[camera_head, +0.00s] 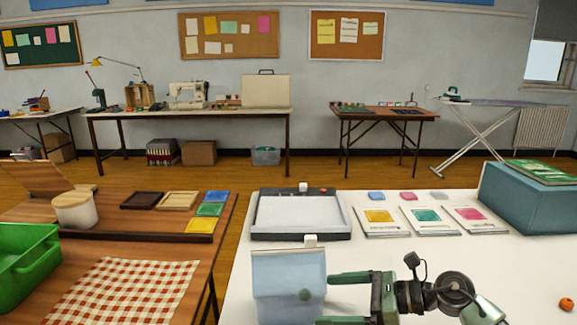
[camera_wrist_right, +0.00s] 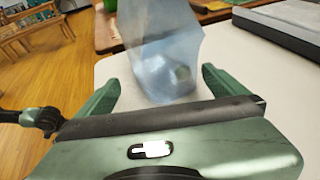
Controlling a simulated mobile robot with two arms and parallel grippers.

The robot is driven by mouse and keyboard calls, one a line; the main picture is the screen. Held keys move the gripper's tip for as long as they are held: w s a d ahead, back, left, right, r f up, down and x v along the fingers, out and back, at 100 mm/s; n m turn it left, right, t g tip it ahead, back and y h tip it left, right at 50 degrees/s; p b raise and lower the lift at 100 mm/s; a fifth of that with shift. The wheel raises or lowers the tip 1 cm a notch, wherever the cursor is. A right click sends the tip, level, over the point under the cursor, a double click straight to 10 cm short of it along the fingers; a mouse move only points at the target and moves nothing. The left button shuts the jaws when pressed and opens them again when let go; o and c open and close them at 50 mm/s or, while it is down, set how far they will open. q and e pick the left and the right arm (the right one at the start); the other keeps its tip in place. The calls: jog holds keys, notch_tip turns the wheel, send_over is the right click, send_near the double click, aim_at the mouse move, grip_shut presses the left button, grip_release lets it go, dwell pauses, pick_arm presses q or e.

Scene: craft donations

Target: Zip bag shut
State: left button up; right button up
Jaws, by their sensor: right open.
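A translucent blue bag (camera_head: 280,272) stands upright on the white table in the head view. A small white slider (camera_head: 310,241) sits at the right end of its top edge. A small round item (camera_head: 305,294) shows low in the bag. My right gripper (camera_head: 330,299) is open, to the right of the bag, with its fingers pointing left at its side. In the right wrist view the bag (camera_wrist_right: 160,50) appears ahead of and between the open fingers (camera_wrist_right: 157,92). I cannot tell whether they touch it. My left gripper is not in view.
A grey tray-like frame (camera_head: 300,232) lies behind the bag. Cards with coloured swatches (camera_head: 425,231) and a teal box (camera_head: 530,200) stand to the right. An orange ball (camera_head: 566,304) lies at the right. A wooden table (camera_head: 205,265) with a green bin (camera_head: 22,262) is at left, across a gap.

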aim_at(308, 300)
jog(key=shift+a, duration=0.5)
jog(key=x, duration=0.7)
jog(key=shift+w+a+f+b, duration=0.1)
jog(key=shift+a+f+b, duration=0.1)
jog(key=shift+f+b, duration=0.1)
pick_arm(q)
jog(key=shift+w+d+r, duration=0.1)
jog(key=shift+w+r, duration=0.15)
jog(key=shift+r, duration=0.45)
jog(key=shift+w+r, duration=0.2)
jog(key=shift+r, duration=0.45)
pick_arm(e)
jog(key=shift+w+a, duration=0.2)
jog(key=shift+a, duration=0.25)
grip_shut()
jog(key=c, duration=0.6)
grip_release()
